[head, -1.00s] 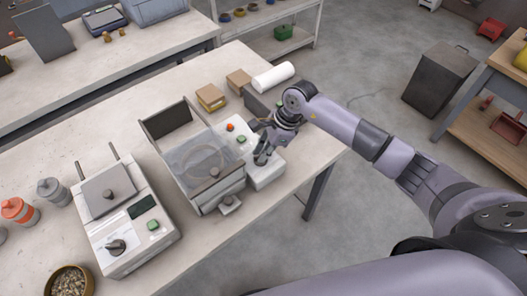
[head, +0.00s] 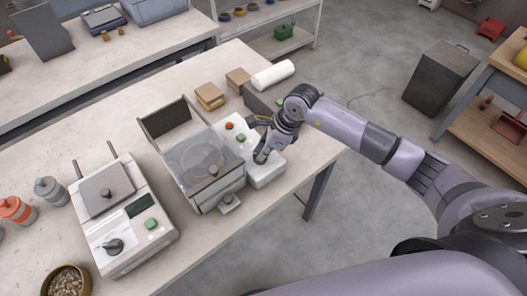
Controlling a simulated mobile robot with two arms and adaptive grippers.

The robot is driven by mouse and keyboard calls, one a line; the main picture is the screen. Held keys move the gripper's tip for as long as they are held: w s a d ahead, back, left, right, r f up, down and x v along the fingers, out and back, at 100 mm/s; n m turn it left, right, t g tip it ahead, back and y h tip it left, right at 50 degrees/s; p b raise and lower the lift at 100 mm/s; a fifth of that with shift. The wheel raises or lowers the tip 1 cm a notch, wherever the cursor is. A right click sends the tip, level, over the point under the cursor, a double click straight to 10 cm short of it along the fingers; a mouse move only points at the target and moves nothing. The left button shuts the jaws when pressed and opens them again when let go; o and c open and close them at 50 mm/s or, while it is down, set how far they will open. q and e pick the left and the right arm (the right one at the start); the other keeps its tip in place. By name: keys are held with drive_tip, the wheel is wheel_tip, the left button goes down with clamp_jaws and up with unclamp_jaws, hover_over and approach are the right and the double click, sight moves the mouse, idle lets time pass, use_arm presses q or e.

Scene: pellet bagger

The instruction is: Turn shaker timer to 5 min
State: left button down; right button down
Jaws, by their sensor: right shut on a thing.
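The shaker (head: 208,196) stands on the near bench, with a clear lid over a round sieve. Its white control box (head: 266,174) on the right side carries a red button (head: 229,125) and a green button (head: 241,138). My right gripper (head: 262,150) reaches in from the right and is shut at the top of this control box, on what appears to be the timer knob. The fingers and wrist hide the knob and its scale, so the setting cannot be read. My left gripper is not in view.
A second white device (head: 128,226) with a dark knob and green button stands left of the shaker. Cardboard boxes (head: 210,96) and a white roll (head: 273,74) lie behind it. Bottles (head: 50,191) and a pellet bowl (head: 66,281) are at the left. The bench's right edge is close.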

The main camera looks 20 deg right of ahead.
drive_tip(key=m, duration=0.1)
drive_tip(key=m+t+b, duration=0.1)
drive_tip(key=m, duration=0.1)
drive_tip(key=m+h+b, duration=0.1)
drive_tip(key=shift+s+a+f, duration=0.15)
drive_tip(key=shift+s+f, duration=0.05)
drive_tip(key=shift+s, duration=0.05)
drive_tip(key=shift+a+r+m+t+h+b, duration=0.1)
drive_tip(key=shift+m+t+h+b, duration=0.3)
drive_tip(key=shift+m, duration=0.7)
drive_tip(key=shift+a+m+t+h+b, duration=0.1)
drive_tip(key=shift+m+h+b, duration=0.45)
drive_tip(key=shift+m, duration=0.55)
drive_tip(key=shift+d, duration=0.1)
drive_tip(key=c, duration=1.7)
unclamp_jaws()
drive_tip(key=shift+r, duration=0.1)
